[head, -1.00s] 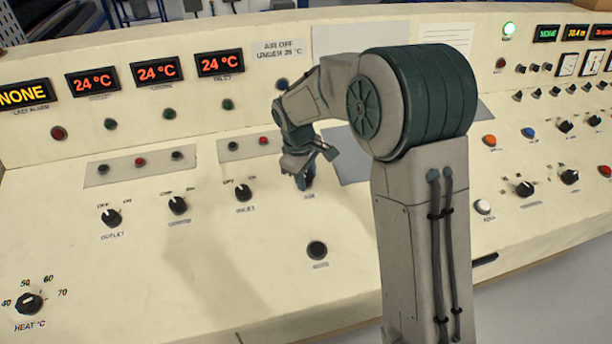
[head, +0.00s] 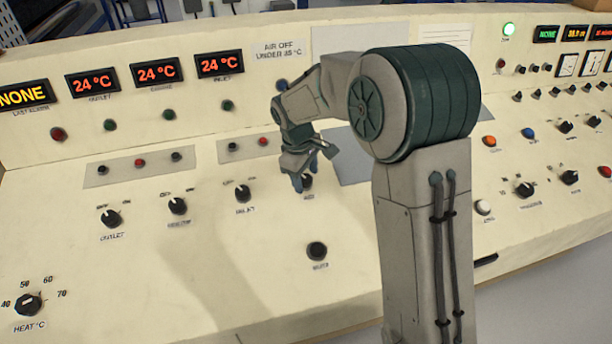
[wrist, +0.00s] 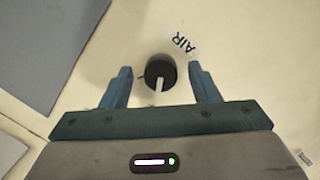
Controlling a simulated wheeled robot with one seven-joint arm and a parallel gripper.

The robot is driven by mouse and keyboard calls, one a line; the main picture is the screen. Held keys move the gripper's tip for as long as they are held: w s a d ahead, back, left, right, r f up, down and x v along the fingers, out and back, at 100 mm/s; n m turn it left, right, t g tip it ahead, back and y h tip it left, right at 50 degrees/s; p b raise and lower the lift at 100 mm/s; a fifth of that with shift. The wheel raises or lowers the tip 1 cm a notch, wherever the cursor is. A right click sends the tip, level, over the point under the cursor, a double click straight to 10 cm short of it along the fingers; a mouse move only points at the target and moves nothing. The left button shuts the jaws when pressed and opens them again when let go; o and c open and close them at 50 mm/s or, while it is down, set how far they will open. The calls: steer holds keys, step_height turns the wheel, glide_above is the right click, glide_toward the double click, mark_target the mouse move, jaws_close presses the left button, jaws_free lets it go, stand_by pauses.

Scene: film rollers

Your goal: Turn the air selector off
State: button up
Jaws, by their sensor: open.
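The air selector (wrist: 158,70) is a round black knob with a white pointer line. In the wrist view it sits between and just beyond the tips of my two blue fingers, with the AIR label beside it. My gripper (wrist: 160,82) is open, with a gap between each finger and the knob. In the head view my gripper (head: 299,182) is right at the air selector (head: 307,181), which it partly hides. The selector's OFF and ON marks cannot be made out in either view.
The inlet selector (head: 242,193) stands left of the air selector, and a black knob (head: 317,250) sits below it. A sign (head: 281,50) reads "AIR OFF UNDER 85 °C" or similar. Grey plates (wrist: 80,40) lie flat on the panel nearby.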

step_height(320, 180, up, 13)
steer(key=s+a, duration=0.1)
steer(key=shift+s+a, duration=0.25)
steer(key=shift+a, duration=0.1)
steer(key=s+d+f+m+t, duration=0.1)
steer(key=s+d+m, duration=0.5)
steer(key=s, duration=0.6)
steer(key=s+d+f+m+y, duration=0.1)
steer(key=s+d+f+m, duration=0.1)
steer(key=s+d+m, duration=0.4)
steer(key=s+d, duration=0.5)
steer(key=shift+s+d+f+t+y, duration=0.2)
steer(key=shift+s+f+t+y, duration=0.1)
steer(key=shift+s+f+t, duration=0.1)
steer(key=c, duration=0.4)
steer(key=shift+d, duration=0.2)
